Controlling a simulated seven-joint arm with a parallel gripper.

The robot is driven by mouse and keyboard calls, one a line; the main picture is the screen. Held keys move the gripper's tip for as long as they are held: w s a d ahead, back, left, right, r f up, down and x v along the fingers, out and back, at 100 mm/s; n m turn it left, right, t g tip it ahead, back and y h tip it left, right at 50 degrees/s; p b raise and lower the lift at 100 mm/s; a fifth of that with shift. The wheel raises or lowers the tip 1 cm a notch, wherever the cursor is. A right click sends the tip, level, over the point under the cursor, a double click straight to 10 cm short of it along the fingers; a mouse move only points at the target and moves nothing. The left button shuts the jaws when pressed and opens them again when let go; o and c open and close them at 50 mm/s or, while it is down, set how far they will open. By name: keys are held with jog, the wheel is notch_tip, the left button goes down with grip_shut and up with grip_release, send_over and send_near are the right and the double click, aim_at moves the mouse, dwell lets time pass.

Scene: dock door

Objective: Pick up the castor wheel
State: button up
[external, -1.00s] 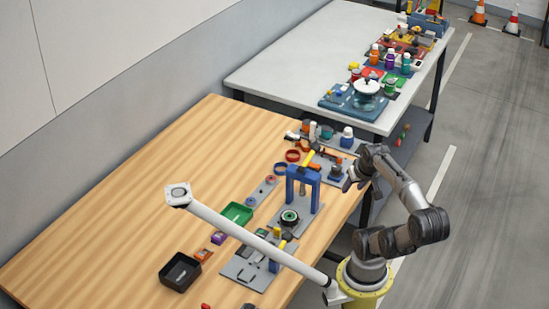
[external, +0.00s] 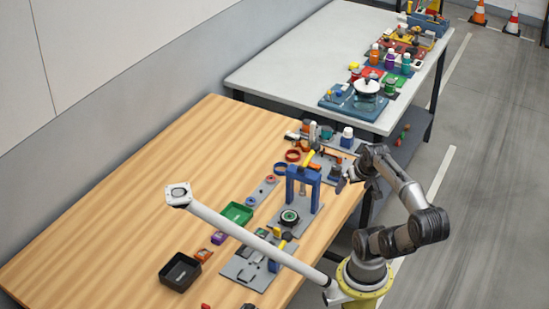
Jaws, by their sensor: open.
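A black round wheel with a pale green hub, which looks like the castor wheel (external: 289,217), lies on a grey plate (external: 308,222) in front of a blue press-like frame (external: 302,174). My gripper (external: 342,186) hangs at the right edge of the wooden table, to the right of the blue frame and apart from the wheel. It is open, and I see nothing between its small, dark fingers.
A white camera arm (external: 255,242) crosses above the front of the table. A green tray (external: 237,214) and a black bin (external: 180,272) stand to the left. Several tools and bottles crowd the back right. The table's left side is clear.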

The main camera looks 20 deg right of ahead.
notch_tip(320, 180, up, 5)
jog(key=n+g, duration=0.6)
jog(key=n, duration=0.9)
send_over(289, 212)
jog(key=s, duration=0.2)
jog(key=f, duration=2.3)
jog(key=shift+w+a+f, duration=0.15)
jog(key=shift+w+f, duration=0.1)
jog(key=c, duration=1.4)
